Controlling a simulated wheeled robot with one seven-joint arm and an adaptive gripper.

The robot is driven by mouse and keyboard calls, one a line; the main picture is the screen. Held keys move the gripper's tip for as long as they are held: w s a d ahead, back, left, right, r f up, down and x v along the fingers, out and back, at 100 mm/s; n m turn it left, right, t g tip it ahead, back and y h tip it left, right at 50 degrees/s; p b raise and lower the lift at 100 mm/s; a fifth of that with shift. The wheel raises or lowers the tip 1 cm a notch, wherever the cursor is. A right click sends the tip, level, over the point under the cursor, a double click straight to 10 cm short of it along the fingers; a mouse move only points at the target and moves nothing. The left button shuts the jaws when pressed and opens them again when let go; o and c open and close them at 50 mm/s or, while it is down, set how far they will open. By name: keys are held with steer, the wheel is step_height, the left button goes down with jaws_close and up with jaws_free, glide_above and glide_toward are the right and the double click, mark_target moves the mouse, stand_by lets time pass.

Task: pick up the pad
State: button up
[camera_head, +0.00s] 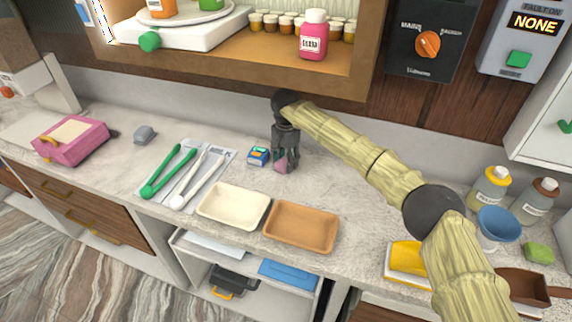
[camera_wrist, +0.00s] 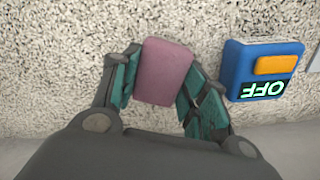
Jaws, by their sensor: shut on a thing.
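The pad is a small pink block with rounded corners, seen in the wrist view (camera_wrist: 165,72) between the fingers. In the head view the pink pad (camera_head: 281,164) shows low at the fingertips. My gripper (camera_head: 283,160) points down over the speckled counter, and its teal-lined fingers (camera_wrist: 158,88) are shut on the pad's two sides. I cannot tell whether the pad touches the counter.
A blue device (camera_wrist: 262,70) with an orange button and an OFF display stands close beside the gripper. A cream tray (camera_head: 234,222) and an orange-brown tray (camera_head: 300,246) lie in front. Green tongs (camera_head: 168,170) lie left. A cabinet (camera_head: 230,65) overhangs behind.

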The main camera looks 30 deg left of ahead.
mark_target(286, 161)
steer(key=shift+r, duration=0.1)
steer(key=shift+r+b, duration=1.15)
steer(key=shift+r, duration=0.45)
steer(key=s+d+b, duration=0.1)
steer(key=s, duration=0.3)
steer(key=s+d+r+b, duration=0.1)
steer(key=s+d, duration=0.1)
steer(key=s, duration=0.3)
steer(key=s+d+b, duration=0.2)
steer(key=s, duration=0.2)
steer(key=shift+s+d+r, duration=0.2)
steer(key=shift+s+d, duration=0.05)
steer(key=shift+s, duration=0.1)
steer(key=shift+s+d+r, duration=0.1)
steer(key=shift+s+d, duration=0.1)
steer(key=shift+s, duration=0.4)
steer(key=shift+o, duration=0.4)
steer(key=shift+c, duration=0.4)
